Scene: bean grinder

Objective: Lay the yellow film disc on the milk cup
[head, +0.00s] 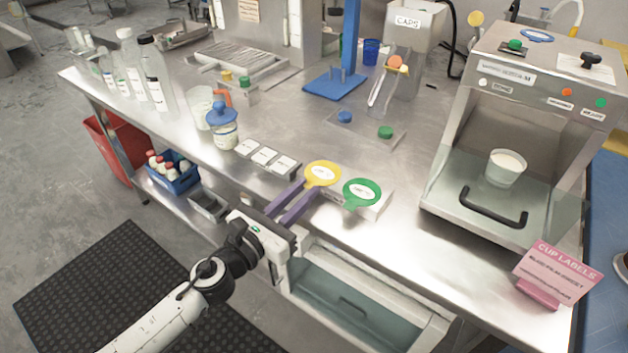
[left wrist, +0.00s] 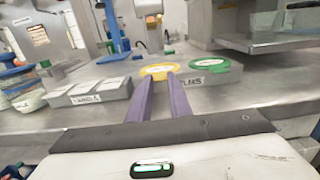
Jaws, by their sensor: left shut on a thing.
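The yellow film disc (head: 322,174) has a white label and a short tab toward me. My left gripper (head: 309,188) has long purple fingers and is shut on the disc's near edge. In the left wrist view the yellow disc (left wrist: 158,69) lies at the fingertips, over or beside the films block (left wrist: 199,82); I cannot tell if it still touches the block. A clear cup with white contents (head: 505,168), which looks like the milk cup, stands upright inside the steel machine at right, far from the gripper. My right gripper is not in view.
A green film disc (head: 361,193) lies right beside the yellow one. A steel machine (head: 540,105) with a black-handled clear front (head: 492,208) surrounds the cup. A pink label sign (head: 558,270) stands at the front right. A blue-lidded jar (head: 222,128) stands left.

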